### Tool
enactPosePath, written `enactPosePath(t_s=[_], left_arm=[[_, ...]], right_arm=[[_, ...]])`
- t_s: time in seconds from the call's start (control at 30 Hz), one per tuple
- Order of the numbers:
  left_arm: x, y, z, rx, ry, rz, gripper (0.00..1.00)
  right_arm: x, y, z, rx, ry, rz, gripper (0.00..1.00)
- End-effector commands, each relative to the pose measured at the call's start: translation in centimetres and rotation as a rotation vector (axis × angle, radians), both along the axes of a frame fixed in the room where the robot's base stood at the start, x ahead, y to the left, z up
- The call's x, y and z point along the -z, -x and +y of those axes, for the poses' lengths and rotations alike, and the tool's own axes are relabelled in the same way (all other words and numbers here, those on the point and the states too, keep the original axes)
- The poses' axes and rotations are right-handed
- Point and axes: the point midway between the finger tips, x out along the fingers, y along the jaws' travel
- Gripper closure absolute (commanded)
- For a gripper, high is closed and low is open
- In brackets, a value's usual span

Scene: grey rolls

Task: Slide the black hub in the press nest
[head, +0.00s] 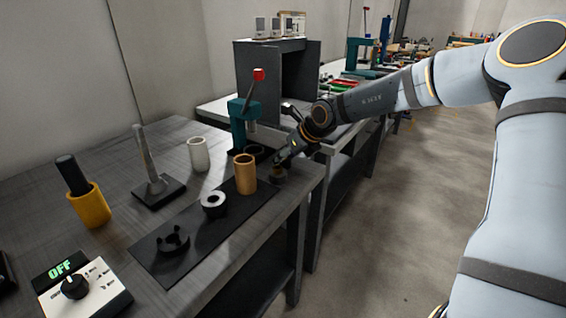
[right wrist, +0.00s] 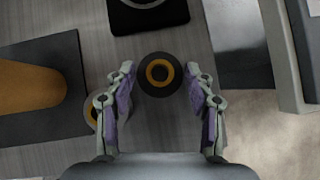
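A black hub (right wrist: 144,88), round with an orange ring around its dark bore, lies on the table between my right gripper's fingertips in the right wrist view. My right gripper (right wrist: 159,72) is open, with a small gap on each side of the hub. In the head view the right gripper (head: 279,162) is low over the table's right edge, beside the press. The teal press (head: 238,122) has a red-knobbed lever. Its black base (right wrist: 178,12) with a round nest is just beyond the hub, partly cut off by the frame. My left gripper is not in view.
A second orange-ringed part (right wrist: 90,115) is partly hidden by the left finger. An orange cylinder (head: 245,175) stands close on a dark mat (head: 150,262). The mat also holds a grey ring (head: 213,209) and a black toothed part (head: 173,246). A white cylinder (head: 198,155) stands behind.

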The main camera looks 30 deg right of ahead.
Motion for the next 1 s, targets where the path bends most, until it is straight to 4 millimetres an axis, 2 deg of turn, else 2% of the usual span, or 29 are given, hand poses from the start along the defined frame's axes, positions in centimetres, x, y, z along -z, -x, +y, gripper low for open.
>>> enactPosePath(t_s=[0.03, 0.3, 0.37, 0.53, 0.63, 0.9, 1.0], left_arm=[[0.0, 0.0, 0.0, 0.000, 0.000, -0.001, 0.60], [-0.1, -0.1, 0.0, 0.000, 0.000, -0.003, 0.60], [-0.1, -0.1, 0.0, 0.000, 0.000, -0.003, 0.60], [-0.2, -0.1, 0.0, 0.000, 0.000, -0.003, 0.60], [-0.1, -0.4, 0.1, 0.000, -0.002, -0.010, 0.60], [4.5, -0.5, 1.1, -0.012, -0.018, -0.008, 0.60], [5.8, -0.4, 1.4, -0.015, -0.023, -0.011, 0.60]], right_arm=[[0.0, 0.0, 0.0, 0.000, 0.000, 0.000, 0.57], [0.0, 0.0, 0.0, 0.000, 0.000, 0.000, 0.94], [-0.1, 0.0, 0.0, 0.000, 0.000, -0.001, 1.00], [-0.2, 0.0, 0.0, 0.000, 0.000, -0.001, 1.00], [-1.2, -0.1, 0.0, 0.002, 0.000, -0.004, 1.00], [-7.5, -0.1, 0.0, 0.002, 0.002, -0.004, 1.00], [-9.0, -0.1, 0.0, 0.001, 0.001, -0.003, 1.00]])
